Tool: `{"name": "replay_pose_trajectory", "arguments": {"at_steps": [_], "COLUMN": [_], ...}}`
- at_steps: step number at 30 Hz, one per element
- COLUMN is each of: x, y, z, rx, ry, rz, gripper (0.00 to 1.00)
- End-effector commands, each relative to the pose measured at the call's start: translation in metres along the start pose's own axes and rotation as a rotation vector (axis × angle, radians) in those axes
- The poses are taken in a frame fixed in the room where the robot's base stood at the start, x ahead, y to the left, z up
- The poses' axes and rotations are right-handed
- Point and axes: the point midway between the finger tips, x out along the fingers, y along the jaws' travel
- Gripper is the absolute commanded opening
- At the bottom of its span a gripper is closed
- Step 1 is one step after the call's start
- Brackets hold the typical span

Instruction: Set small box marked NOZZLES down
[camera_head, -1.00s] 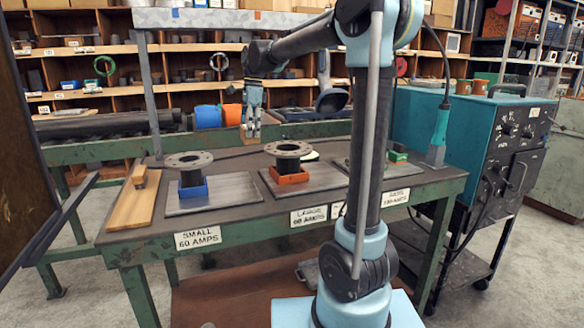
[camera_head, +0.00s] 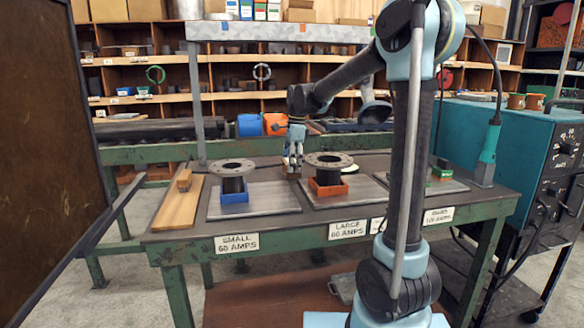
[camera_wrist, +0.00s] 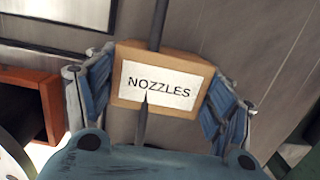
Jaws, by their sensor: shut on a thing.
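The small box marked NOZZLES (camera_wrist: 160,82) is brown cardboard with a white label. In the wrist view it sits between the two blue fingers of my gripper (camera_wrist: 158,100), which is shut on it. In the head view my gripper (camera_head: 294,150) points down toward the green-framed workbench (camera_head: 330,204), behind and between the two flanged pipe pieces. The box (camera_head: 292,175) shows small and low at the fingertips. I cannot tell whether it touches the bench top.
A flanged piece in a blue holder (camera_head: 234,196) stands left of my gripper; another in an orange holder (camera_head: 327,189) stands close on the right. Wooden blocks (camera_head: 179,205) lie at the bench's left end. A teal machine (camera_head: 475,140) stands right.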

Motion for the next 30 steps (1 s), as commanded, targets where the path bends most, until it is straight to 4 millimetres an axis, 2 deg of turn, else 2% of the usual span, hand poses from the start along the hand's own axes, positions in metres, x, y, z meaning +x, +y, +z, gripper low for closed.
{"name": "replay_pose_trajectory", "arguments": {"at_steps": [3,12,13,15,30], "x": [0.0072,0.0087,0.0086,0.0085,0.0036], "y": [0.0003,0.0003,0.0003,0.0002,0.0002], "z": [-0.0009,-0.0009,-0.0008,-0.0007,0.0003], "rx": [0.0,0.0,0.0,-0.001,-0.001], "ry": [0.0,0.0,0.0,0.0,0.0], "rz": [0.0,0.0,0.0,0.0,0.0], "gripper": [0.36,0.36,0.81,0.95,0.95]}}
